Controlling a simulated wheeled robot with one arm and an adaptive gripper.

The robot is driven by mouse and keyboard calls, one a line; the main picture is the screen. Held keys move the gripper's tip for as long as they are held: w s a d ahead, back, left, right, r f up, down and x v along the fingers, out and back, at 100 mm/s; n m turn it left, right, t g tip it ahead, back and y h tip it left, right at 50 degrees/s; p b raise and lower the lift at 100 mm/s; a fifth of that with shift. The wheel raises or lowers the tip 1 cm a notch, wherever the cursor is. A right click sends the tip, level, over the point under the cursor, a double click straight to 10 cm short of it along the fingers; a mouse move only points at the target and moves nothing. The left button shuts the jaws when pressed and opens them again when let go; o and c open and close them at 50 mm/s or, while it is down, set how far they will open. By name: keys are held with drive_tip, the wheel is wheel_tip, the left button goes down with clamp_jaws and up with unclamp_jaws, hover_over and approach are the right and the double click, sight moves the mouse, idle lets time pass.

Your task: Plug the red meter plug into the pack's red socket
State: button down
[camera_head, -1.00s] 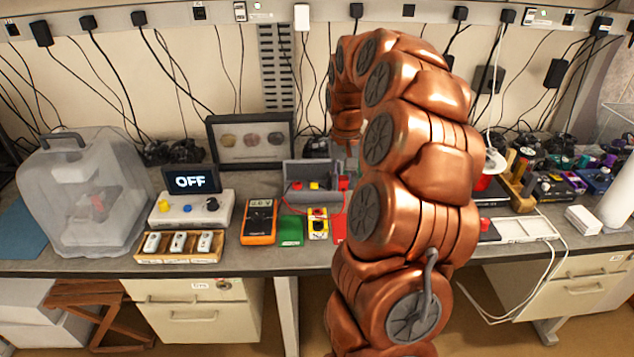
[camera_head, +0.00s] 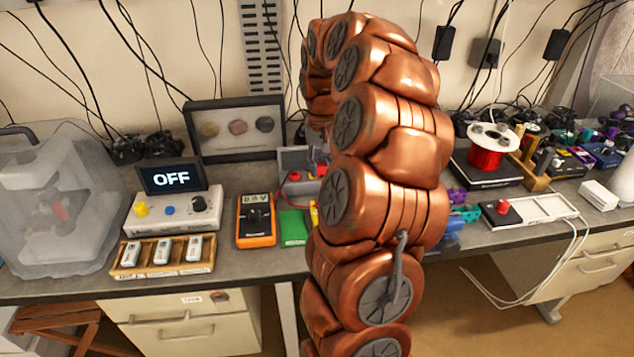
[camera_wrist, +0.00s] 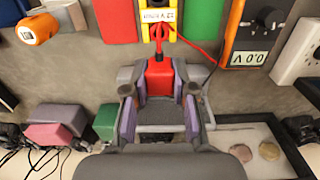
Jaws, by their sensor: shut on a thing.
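In the wrist view my gripper (camera_wrist: 159,112) is shut on the red meter plug (camera_wrist: 159,76), which sits between its fingers. A red lead runs from the plug's area toward the meter. There my arm hides my gripper and nearly all of the pack.
A green card (camera_wrist: 203,18) and a red card (camera_wrist: 115,20) flank the pack. A grey holder (camera_head: 292,160) stands behind. A control box (camera_head: 172,212) with an OFF display and a wooden tray (camera_head: 128,258) are left of the meter. A framed display (camera_head: 236,102) stands at the back.

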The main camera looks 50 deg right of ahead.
sight(321, 175)
drive_tip(key=shift+f+b, duration=0.9)
drive_tip(key=shift+f, duration=0.5)
drive_tip(key=shift+f, duration=0.1)
drive_tip(key=shift+f+b, duration=0.3)
drive_tip(key=shift+f, duration=2.15)
drive_tip(key=shift+f+b, duration=0.15)
drive_tip(key=shift+b, duration=0.9)
drive_tip(key=shift+s+f+b, duration=0.1)
drive_tip(key=shift+f+b, duration=0.65)
drive_tip(key=shift+b, duration=0.7)
idle(1.3)
drive_tip(key=c, duration=0.9)
unclamp_jaws()
